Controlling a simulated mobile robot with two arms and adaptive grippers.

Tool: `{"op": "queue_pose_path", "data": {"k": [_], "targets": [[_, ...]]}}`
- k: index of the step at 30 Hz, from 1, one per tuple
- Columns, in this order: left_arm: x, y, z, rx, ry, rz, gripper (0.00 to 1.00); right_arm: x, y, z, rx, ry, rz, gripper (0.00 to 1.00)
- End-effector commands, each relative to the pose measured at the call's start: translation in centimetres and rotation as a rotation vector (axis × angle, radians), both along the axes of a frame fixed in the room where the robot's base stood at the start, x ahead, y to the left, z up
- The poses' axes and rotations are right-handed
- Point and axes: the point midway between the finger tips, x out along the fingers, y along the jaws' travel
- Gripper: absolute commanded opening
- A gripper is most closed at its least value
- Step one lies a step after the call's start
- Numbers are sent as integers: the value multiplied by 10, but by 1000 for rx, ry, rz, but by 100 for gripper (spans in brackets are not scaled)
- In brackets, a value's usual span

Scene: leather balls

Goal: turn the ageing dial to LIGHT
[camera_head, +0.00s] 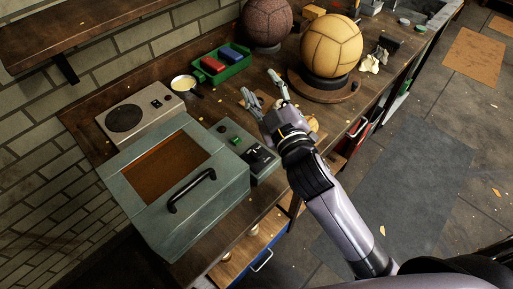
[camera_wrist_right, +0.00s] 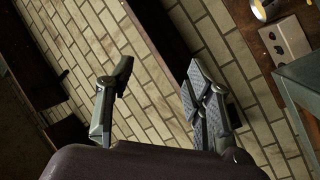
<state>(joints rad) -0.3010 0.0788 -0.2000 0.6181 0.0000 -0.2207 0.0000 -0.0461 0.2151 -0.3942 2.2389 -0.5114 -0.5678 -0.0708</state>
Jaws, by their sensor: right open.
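The grey-green ageing box (camera_head: 205,200) stands on the bench in the head view, with an amber window and a black handle. Its control panel (camera_head: 228,129) is on its right side, with a green button and a dark dial (camera_head: 259,156). The dial's setting is too small to read. My right gripper (camera_head: 261,86) is open and empty, above the bench beyond the panel and apart from the dial. In the right wrist view, its open fingers (camera_wrist_right: 160,72) point toward the brick wall. Part of a grey-green housing (camera_wrist_right: 303,72) shows at right there. My left gripper is not in view.
A hot plate (camera_head: 140,120) and a small pan (camera_head: 183,83) stand behind the box. A green tray (camera_head: 221,68) holds red and blue blocks. A yellow ball (camera_head: 332,46) sits on a round stand, and a brown ball (camera_head: 267,20) is behind it.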

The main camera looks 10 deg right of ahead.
Motion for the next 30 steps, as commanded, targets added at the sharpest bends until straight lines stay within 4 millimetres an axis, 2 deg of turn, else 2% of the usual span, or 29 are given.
{"op": "queue_pose_path", "data": {"k": [1, 3, 6, 9, 12, 14, 17, 19, 21, 23, 26, 27, 30], "targets": [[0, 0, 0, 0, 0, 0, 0, 6, 19, 34, -59, -137, 55, 48], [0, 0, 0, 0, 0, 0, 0, 3, 50, 77, -149, -330, 140, 48], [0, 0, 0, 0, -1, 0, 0, -14, 97, 123, -293, -594, 271, 48], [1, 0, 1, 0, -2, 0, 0, -42, 143, 151, -450, -843, 414, 48], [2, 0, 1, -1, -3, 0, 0, -75, 185, 157, -626, -1073, 568, 48], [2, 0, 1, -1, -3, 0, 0, -94, 206, 151, -741, -1199, 667, 48], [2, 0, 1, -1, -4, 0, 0, -119, 231, 126, -942, -1384, 846, 48], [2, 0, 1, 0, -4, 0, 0, -129, 239, 100, -1096, -1491, 978, 48], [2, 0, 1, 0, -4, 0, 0, -133, 238, 71, -1256, -1575, 1122, 48], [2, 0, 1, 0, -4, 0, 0, -131, 231, 45, -1399, -1623, 1252, 48], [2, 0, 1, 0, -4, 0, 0, -116, 204, 6, -1646, -1653, 1481, 48], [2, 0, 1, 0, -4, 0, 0, -106, 188, -7, -1749, -1640, 1578, 48], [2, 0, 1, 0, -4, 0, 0, -80, 141, -28, -1987, -1553, 1821, 48]]}}
